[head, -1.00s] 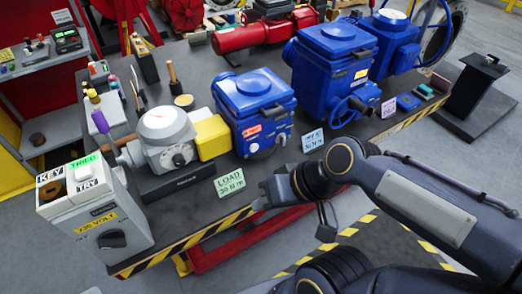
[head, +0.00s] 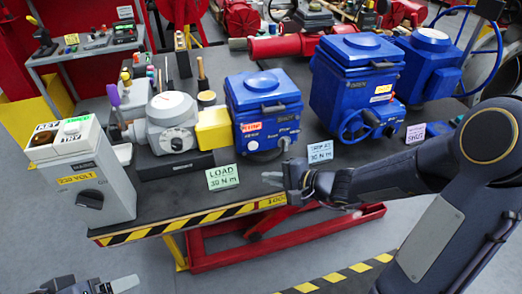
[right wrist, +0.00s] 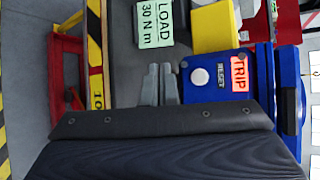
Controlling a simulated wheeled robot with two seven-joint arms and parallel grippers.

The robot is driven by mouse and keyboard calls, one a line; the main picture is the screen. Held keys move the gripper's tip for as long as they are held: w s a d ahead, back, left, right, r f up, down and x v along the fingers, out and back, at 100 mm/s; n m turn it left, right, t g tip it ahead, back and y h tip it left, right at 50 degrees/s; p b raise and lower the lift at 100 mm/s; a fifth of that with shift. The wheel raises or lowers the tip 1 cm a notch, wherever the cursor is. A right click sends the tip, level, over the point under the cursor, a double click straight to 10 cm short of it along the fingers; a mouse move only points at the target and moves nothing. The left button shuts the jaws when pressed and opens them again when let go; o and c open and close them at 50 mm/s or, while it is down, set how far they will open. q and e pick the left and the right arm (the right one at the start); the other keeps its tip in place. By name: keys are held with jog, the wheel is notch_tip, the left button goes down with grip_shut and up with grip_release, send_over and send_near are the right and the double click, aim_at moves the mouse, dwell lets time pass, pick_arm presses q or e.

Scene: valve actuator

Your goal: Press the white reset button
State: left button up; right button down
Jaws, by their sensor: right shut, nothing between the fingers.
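The white reset button (right wrist: 199,77) is a round disc on the face of a blue actuator (right wrist: 212,93), beside the word RESET and a red TRIP label (right wrist: 240,72). In the head view this actuator (head: 262,92) stands mid-table, its TRIP label (head: 250,127) facing front. My right gripper (head: 268,179) is shut and empty, in front of and below that face. In the right wrist view its fingertips (right wrist: 160,70) lie just left of the button, apart from it in the picture. My left gripper (head: 126,284) only partly shows at the bottom left; its jaws are unclear.
A green LOAD card (head: 222,177) stands left of my right gripper, a blue card (head: 320,152) to its right. A yellow block (head: 213,129) adjoins the actuator. A larger blue actuator (head: 352,85) stands to the right. The striped table edge (head: 210,214) runs below.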

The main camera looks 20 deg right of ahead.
aim_at(253, 145)
jog(key=shift+w, duration=0.1)
jog(key=w+p, duration=0.3)
jog(key=w, duration=0.5)
jog(key=shift+w+a, duration=0.2)
jog(key=shift+w, duration=0.1)
jog(key=shift+w, duration=0.1)
dwell(1.9)
jog(key=shift+w, duration=0.35)
